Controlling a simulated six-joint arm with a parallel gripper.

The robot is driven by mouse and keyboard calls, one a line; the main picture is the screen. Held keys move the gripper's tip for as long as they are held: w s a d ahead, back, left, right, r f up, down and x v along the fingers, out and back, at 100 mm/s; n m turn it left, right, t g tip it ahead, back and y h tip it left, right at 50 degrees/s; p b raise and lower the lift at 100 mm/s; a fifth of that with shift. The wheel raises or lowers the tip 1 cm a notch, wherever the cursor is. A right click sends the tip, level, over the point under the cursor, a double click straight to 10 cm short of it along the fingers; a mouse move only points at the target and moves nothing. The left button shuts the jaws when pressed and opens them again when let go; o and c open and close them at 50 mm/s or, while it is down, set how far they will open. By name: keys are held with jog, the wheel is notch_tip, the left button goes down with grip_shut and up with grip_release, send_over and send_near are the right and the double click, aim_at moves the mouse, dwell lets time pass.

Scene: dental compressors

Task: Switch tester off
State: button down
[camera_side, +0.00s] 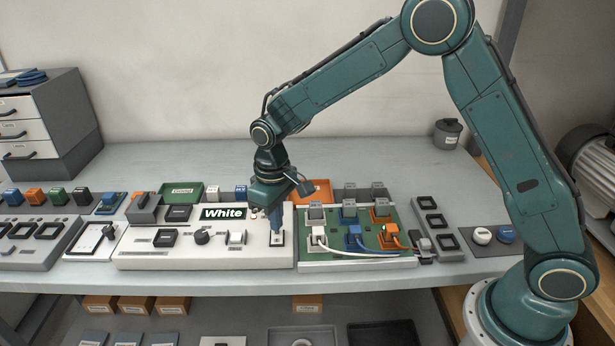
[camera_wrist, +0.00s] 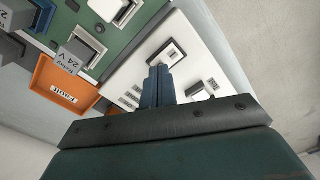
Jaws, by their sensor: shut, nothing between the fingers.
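The tester is a white panel (camera_side: 195,258) on the bench, with a display (camera_side: 223,213) reading "White". My gripper (camera_side: 276,229) points down at this switch, shut and empty. In the wrist view my shut fingers (camera_wrist: 158,72) end beside the framed switch (camera_wrist: 168,54) on the white panel (camera_wrist: 190,75). I cannot tell whether the fingertips touch it, nor which way it is set.
Right of the tester stands a green board (camera_side: 373,238) with grey relays and white, blue and orange plugs with cables. Behind are an orange "Fault" tray (camera_wrist: 62,85) and a green tray (camera_side: 182,192). More panels stand left; the bench's back strip is clear.

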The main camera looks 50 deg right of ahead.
jog(key=shift+f, duration=0.75)
dwell(0.6)
jog(key=shift+r, duration=3.55)
jog(key=s+d+r+m+t, duration=0.1)
jog(key=s+d+r, duration=0.2)
jog(key=s+r, duration=0.3)
jog(key=s+d+r+t, duration=0.2)
jog(key=s+d+r, duration=0.2)
jog(key=s+r, duration=0.25)
jog(key=s+d+r+m+t, duration=0.1)
jog(key=s+d, duration=0.1)
jog(key=s, duration=0.6)
jog(key=s+d+m+t, duration=0.1)
jog(key=s+d, duration=0.1)
jog(key=s, duration=0.6)
jog(key=shift+d+r+t, duration=0.2)
jog(key=shift+r+t, duration=0.1)
jog(key=shift+r, duration=0.05)
